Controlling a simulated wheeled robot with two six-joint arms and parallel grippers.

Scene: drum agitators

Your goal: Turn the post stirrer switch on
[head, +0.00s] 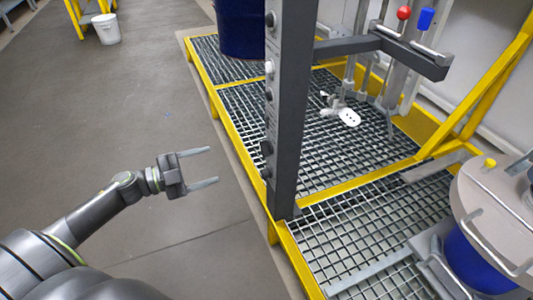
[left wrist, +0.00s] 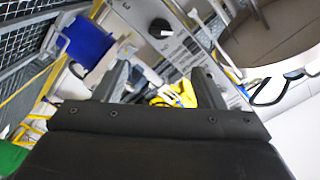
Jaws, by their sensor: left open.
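A dark grey upright post (head: 290,110) stands at the front edge of the grating in the head view. Several small knobs and buttons, black and white, run down its left face; a black one (head: 266,147) sits low on it. I cannot tell which is the stirrer switch. My left gripper (head: 213,166) is open and empty, left of the post's lower part and apart from it. In the left wrist view, a round black knob (left wrist: 160,28) with a white mark sits on a grey panel beyond the open fingers (left wrist: 162,82). My right gripper is not in view.
Yellow-framed grating (head: 350,190) lies behind the post. A bracket (head: 415,55) carries red and blue knobs. A lidded blue drum (head: 490,250) stands at right.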

